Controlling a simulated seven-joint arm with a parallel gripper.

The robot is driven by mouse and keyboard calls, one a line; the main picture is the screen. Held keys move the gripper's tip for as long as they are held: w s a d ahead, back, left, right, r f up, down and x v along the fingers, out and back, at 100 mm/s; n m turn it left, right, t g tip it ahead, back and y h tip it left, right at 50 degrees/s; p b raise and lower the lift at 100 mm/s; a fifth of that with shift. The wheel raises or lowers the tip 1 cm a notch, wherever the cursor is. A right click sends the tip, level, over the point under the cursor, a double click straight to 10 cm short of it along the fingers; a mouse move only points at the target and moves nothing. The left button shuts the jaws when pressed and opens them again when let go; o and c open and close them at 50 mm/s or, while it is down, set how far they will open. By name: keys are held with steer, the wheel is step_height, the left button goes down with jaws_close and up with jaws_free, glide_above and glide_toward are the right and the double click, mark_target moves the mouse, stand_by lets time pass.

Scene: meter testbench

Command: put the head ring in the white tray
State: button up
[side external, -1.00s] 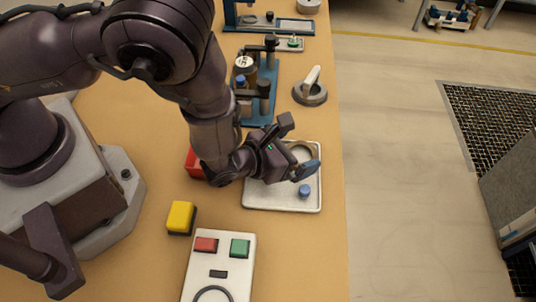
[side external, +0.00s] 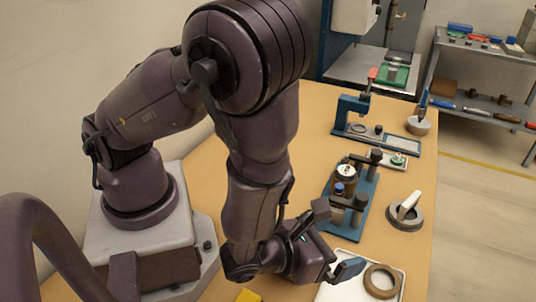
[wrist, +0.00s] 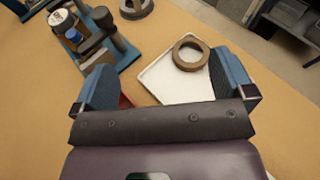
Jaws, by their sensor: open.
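The head ring, a brown ring (side external: 369,285), lies flat in the white tray (side external: 335,294), near its far end. The wrist view shows the ring (wrist: 190,67) whole, inside the tray (wrist: 160,88) and clear of both fingers. My gripper (side external: 334,240) is open and empty, above and beside the tray, to the left of the ring in the side view. In the wrist view, the gripper (wrist: 165,80) has its blue-padded fingers wide apart. The near part of the tray is hidden by my gripper or cut off by the frame.
A blue fixture (side external: 352,215) with a cylindrical part stands beyond the tray. A grey round base with a white handle (side external: 405,212) stands to its right. A yellow block (side external: 248,296) is at the bottom edge. A red object (wrist: 126,101) is partly hidden beside the tray.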

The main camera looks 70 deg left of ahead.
steer(key=s+a+r+n+g+y, duration=0.2)
steer(key=a+r+n+g+y, duration=0.8)
steer(key=a+r+n, duration=0.65)
steer(key=s+r+n+h, duration=0.4)
steer(key=n+h, duration=0.1)
steer(key=n, duration=0.4)
steer(key=s+d+r+n+t+h, duration=0.1)
steer(key=s+r+n+h, duration=0.3)
steer(key=n, duration=0.5)
steer(key=shift+d+h, duration=0.25)
steer(key=shift+h, duration=0.85)
